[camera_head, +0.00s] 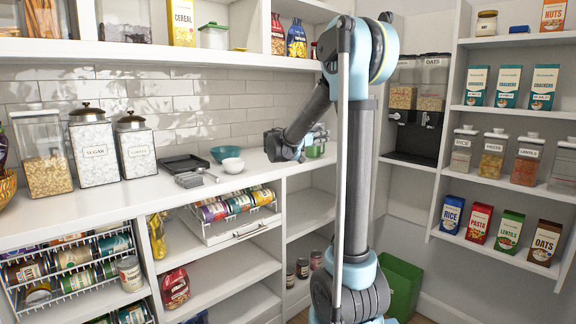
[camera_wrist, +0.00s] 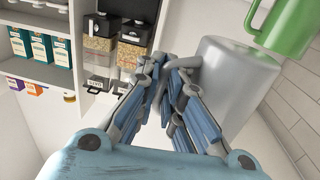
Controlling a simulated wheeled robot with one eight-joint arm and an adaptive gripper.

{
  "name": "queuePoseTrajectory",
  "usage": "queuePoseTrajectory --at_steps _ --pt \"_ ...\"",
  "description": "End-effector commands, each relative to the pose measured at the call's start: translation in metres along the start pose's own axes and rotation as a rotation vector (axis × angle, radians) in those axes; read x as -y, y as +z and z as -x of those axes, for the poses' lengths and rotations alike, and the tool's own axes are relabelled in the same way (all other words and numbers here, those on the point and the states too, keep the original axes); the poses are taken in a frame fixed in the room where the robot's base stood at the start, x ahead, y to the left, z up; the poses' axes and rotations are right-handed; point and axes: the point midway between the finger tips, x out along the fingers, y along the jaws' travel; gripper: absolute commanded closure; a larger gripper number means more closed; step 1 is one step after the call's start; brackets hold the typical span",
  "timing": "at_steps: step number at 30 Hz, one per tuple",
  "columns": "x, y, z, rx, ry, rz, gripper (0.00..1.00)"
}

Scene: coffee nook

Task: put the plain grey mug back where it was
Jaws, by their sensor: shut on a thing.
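The plain grey mug (camera_wrist: 236,78) is large in the wrist view, just right of my gripper (camera_wrist: 168,72). My gripper is shut on the grey mug, with its blue-padded fingers at the mug's handle side. The fingers partly hide the handle. In the head view my gripper (camera_head: 305,143) is over the right end of the white counter, and I cannot clearly make out the grey mug there. A green mug (camera_wrist: 287,24) is close beside the grey mug in the wrist view. It also shows in the head view (camera_head: 316,150), partly hidden.
A tiled wall is behind. Cereal dispensers (camera_head: 417,95) stand right of my arm. A shelf (camera_head: 185,43) runs above the counter.

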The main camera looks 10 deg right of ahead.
Motion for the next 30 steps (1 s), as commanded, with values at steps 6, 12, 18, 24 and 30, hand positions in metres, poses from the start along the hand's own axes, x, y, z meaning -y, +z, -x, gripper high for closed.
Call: queuePoseTrajectory --at_steps 6,12,18,24,30 --pt "0.088 -0.005 0.013 0.000 -0.240 -0.001 1.00" --pt "0.123 -0.005 0.022 0.000 -0.339 -0.001 1.00" --pt "0.127 0.020 0.024 0.000 -0.352 -0.001 1.00" --pt "0.127 0.046 0.024 0.000 -0.351 -0.001 1.00" --pt "0.127 0.060 0.024 0.000 -0.351 -0.001 1.00"
